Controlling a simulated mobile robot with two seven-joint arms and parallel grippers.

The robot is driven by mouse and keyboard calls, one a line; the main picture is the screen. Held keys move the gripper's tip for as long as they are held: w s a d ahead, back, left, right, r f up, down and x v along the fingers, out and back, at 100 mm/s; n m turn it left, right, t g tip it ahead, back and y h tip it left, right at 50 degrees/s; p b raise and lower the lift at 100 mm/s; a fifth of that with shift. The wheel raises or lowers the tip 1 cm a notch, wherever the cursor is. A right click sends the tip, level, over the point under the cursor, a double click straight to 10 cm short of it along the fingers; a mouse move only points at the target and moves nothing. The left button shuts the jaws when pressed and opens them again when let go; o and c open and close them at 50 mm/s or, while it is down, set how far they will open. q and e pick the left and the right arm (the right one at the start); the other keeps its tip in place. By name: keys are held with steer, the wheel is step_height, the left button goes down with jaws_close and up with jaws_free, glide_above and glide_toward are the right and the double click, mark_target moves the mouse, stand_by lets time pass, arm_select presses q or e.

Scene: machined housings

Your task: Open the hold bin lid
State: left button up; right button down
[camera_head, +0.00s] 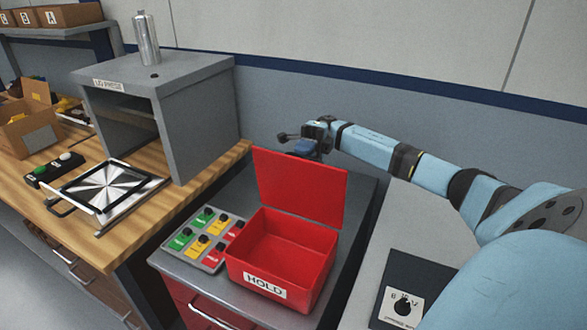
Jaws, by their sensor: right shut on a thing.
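The red hold bin (310,275) with a white HOLD label stands on the grey cabinet top at the lower middle. Its red lid (300,190) stands up, nearly vertical, at the back of the bin, and the empty-looking inside shows. My right gripper (309,152) is at the lid's top edge, with its arm coming in from the right. It is shut on the lid; its fingertips are small and partly hidden by the lid. My left gripper is not in view.
The grey press (195,115) stands on the wooden bench at left. A black dial panel (402,290) is at the lower right. A wall stands behind.

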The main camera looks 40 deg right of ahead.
steer(key=d, duration=0.1)
steer(key=d+f+y+b, duration=0.1)
steer(key=w+d+y+b, duration=0.1)
steer(key=shift+w+d+f+g, duration=0.1)
steer(key=shift+d+f+g, duration=0.05)
steer(key=shift+g, duration=0.25)
